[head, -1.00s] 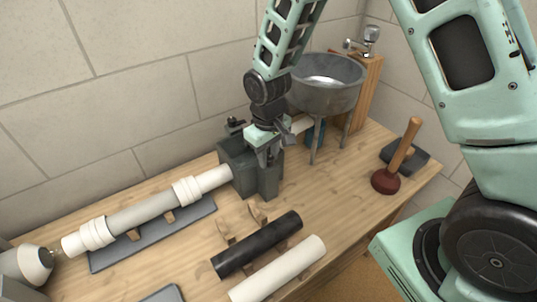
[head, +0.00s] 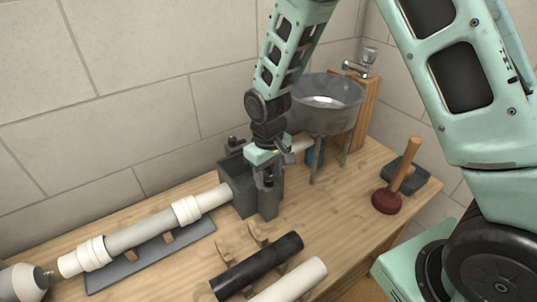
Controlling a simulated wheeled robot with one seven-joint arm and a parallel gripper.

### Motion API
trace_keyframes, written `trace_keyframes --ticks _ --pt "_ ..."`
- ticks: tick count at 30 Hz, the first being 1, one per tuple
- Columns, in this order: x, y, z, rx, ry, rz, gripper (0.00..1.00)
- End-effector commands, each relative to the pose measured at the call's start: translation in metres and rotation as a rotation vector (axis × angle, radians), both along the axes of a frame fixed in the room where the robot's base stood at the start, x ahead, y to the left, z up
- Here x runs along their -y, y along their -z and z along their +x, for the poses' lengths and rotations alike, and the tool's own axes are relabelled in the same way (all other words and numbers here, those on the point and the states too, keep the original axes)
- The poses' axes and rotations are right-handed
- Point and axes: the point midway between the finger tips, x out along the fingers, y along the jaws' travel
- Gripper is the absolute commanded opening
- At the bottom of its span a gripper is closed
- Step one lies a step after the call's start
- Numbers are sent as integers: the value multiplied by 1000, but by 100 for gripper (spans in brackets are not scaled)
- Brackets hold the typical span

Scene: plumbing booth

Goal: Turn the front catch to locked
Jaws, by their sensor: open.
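A dark grey box-like fixture (head: 240,190) stands on the wooden bench, with the white end of a pipe (head: 205,200) running into its left side. A small dark catch (head: 235,143) sits on the fixture's back top. My gripper (head: 268,183) points down at the fixture's front right part, its fingers open. The front catch is hidden or cannot be told apart from the fingers there, and I cannot tell whether they touch it.
A metal basin (head: 327,105) stands close behind on the right. A black pipe (head: 257,265) and a white pipe (head: 292,283) lie in front. A plunger (head: 390,198) stands at the right. Bare bench (head: 335,215) lies between.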

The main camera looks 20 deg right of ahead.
Motion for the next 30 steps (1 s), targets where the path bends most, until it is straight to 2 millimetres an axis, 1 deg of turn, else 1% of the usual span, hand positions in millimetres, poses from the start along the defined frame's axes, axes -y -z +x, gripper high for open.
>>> trace_keyframes --ticks 5,15,21,25,30 --pt "-1 -28 1 7 0 2 49" --pt "-2 -108 1 8 0 3 49" --pt "-2 -146 0 7 1 1 49" --pt "-2 -161 0 4 1 1 49" --pt "-2 -170 -1 2 1 1 49"
